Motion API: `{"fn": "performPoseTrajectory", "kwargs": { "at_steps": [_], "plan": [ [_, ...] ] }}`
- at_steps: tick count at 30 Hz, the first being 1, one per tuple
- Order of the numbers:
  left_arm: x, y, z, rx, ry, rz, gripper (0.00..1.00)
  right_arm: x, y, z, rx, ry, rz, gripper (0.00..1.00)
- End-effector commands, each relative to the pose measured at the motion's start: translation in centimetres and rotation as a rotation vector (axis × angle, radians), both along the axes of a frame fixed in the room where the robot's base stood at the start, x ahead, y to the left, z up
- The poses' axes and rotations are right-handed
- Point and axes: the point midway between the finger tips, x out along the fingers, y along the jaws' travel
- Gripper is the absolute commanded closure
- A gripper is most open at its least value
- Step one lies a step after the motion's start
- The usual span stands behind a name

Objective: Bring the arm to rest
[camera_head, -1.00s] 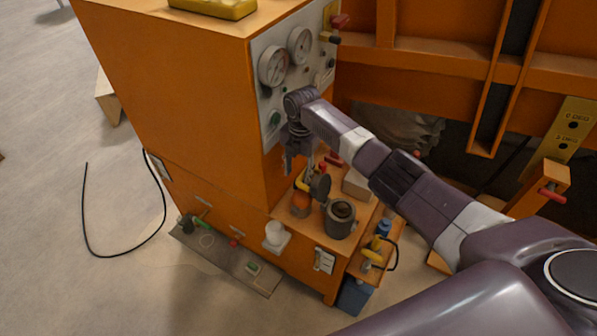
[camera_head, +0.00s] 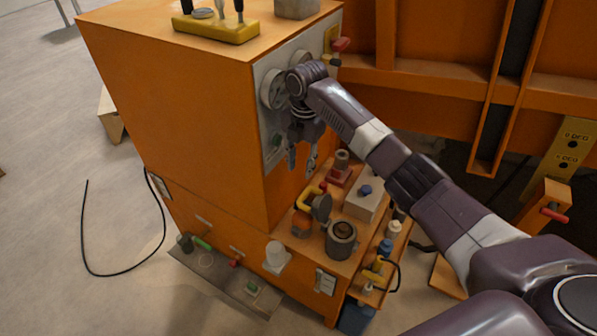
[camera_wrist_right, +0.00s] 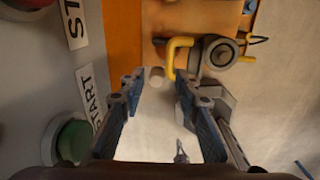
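My right arm reaches in from the lower right of the head view. Its gripper (camera_head: 303,158) hangs downward in front of the gauge panel (camera_head: 270,140) of the orange cabinet (camera_head: 165,110), above the small shelf of parts. In the right wrist view the gripper (camera_wrist_right: 157,85) has its two fingers apart with nothing between them. A green button (camera_wrist_right: 74,141) with a START label sits close to the left of the fingers, apart from them. My left gripper is not in view.
A yellow tray (camera_head: 215,28) lies on the cabinet top.

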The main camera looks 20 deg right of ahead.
Motion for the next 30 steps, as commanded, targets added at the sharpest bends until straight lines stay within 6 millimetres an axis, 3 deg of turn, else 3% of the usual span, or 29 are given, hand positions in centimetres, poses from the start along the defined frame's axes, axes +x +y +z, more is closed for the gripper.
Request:
{"fn": "performPoseTrajectory", "kwargs": {
  "at_steps": [14,19,23,30],
  "plan": [
    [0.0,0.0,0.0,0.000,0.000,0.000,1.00,-0.1,-0.1,0.0,-0.002,0.002,-0.001,0.70],
    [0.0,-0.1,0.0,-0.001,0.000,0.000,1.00,-1.3,1.2,-2.0,0.005,0.005,-0.042,0.70],
    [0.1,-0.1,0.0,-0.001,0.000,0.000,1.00,-4.2,3.7,-5.9,0.025,0.004,-0.158,0.70],
    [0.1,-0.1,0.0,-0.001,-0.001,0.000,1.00,-12.1,8.2,-12.1,0.110,-0.016,-0.524,0.70]
  ]
}}
